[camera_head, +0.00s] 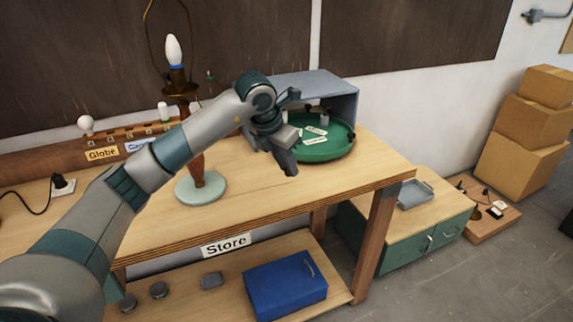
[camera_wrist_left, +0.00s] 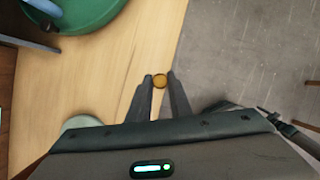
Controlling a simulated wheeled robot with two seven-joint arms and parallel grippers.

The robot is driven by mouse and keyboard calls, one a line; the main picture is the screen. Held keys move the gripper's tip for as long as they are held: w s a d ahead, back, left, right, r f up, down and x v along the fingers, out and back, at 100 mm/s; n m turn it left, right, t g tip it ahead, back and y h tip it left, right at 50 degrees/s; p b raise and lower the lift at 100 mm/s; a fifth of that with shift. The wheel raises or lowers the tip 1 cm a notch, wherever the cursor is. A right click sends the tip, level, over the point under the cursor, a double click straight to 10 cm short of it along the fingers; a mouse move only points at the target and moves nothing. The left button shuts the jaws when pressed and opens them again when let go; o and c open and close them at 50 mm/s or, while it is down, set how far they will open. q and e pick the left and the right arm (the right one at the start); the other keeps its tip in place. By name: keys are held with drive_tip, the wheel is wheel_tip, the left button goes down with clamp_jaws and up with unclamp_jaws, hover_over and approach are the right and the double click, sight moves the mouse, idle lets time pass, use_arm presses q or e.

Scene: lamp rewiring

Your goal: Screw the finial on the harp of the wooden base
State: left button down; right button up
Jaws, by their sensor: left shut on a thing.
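The lamp with the wooden stem (camera_head: 197,165) stands upright on a pale round foot (camera_head: 203,191) on the bench. Its brass harp (camera_head: 149,38) rises around a white bulb (camera_head: 174,50); the harp's top is cut off by the head view's upper edge. My left gripper (camera_head: 289,168) is to the right of the lamp, over the bench and lower than the harp, pointing down. In the left wrist view, its fingertips (camera_wrist_left: 160,79) are shut on a small round brass finial (camera_wrist_left: 160,82). The finial is hidden in the head view. My right gripper is not in view.
A round green tray (camera_head: 340,152) with small parts stands before a grey open box (camera_head: 350,92) at the back right. A rack with bulbs (camera_head: 86,124) lines the back left. The bench's front right is clear. A blue box (camera_head: 285,287) sits on the lower shelf.

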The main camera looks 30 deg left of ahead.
use_arm(q)
drive_tip(key=s+d+f+m+g, duration=0.2)
drive_tip(key=s+d+m+g, duration=0.1)
drive_tip(key=s+m, duration=0.4)
drive_tip(key=s+d+f+m+g+y, duration=0.1)
drive_tip(key=s+d+f+m+g, duration=0.2)
drive_tip(key=s+m, duration=0.5)
drive_tip(key=s+d+f+m+g, duration=0.2)
drive_tip(key=s+d+m, duration=0.2)
drive_tip(key=m, duration=1.3)
drive_tip(key=s, duration=0.3)
drive_tip(key=shift+s+d+f+g, duration=0.2)
drive_tip(key=shift+s+f+g, duration=0.05)
drive_tip(key=shift+s+g, duration=0.15)
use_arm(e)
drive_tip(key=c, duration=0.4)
use_arm(q)
drive_tip(key=shift+a, duration=0.1)
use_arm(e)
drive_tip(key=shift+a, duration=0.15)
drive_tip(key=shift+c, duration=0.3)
